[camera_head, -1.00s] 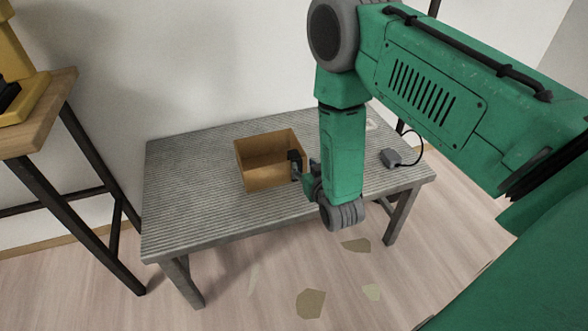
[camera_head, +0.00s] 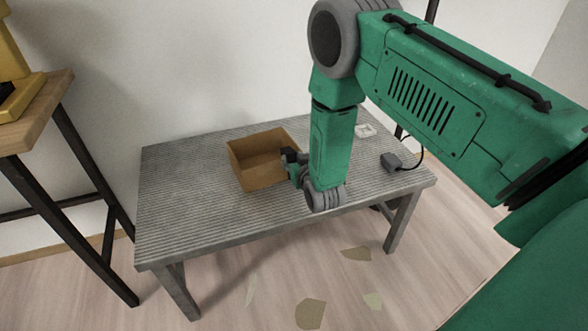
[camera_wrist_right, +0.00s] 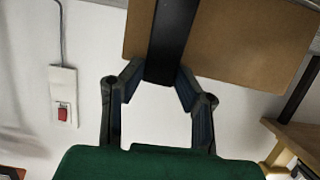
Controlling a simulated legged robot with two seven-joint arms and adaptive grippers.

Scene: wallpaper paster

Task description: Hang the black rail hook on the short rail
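My right gripper (camera_head: 290,165) is at the right side of the open brown box on the grey table, and a small black piece shows at its tip. In the right wrist view, the two fingers of my right gripper (camera_wrist_right: 159,82) close in on both sides of a long black strip (camera_wrist_right: 172,35), which looks like the black rail hook. The strip runs up out of that view, so its far end is hidden. I cannot make out the short rail in either view. My left gripper is not in view.
The open brown box (camera_head: 245,173) stands on the grey ribbed table (camera_head: 190,215). A grey block with a cable (camera_head: 391,161) lies to the right. A wooden stand (camera_head: 35,110) is at the left. The right wrist view shows a red switch (camera_wrist_right: 63,112) on the white wall.

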